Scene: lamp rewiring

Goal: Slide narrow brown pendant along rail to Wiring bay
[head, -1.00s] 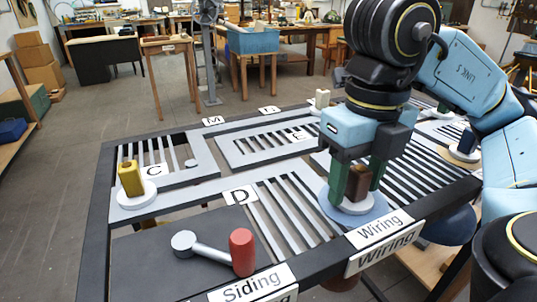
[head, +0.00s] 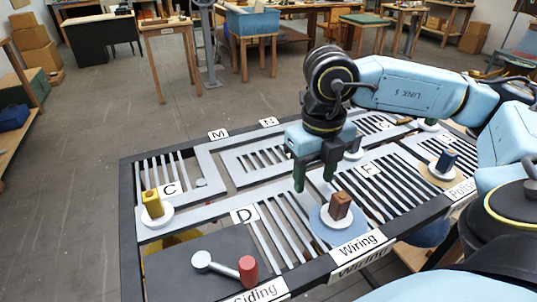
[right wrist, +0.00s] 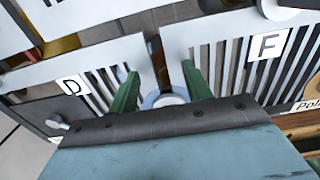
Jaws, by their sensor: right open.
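The narrow brown pendant (head: 341,205) stands upright on its white disc, over the round blue pad (head: 323,227) beside the Wiring label (head: 360,245). My right gripper (head: 315,184) is open and empty, with its green fingers raised behind the pendant and apart from it. In the right wrist view the open fingers (right wrist: 160,90) show, with part of the white disc (right wrist: 168,101) and blue pad between them, partly hidden by the gripper body. My left gripper is not in view.
A yellow pendant (head: 152,204) stands near label C. A dark blue pendant (head: 446,161) stands on a tan pad near Polish. A lever with a red knob (head: 247,268) lies on the Siding plate. Another white disc (head: 354,155) shows partly behind my right gripper.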

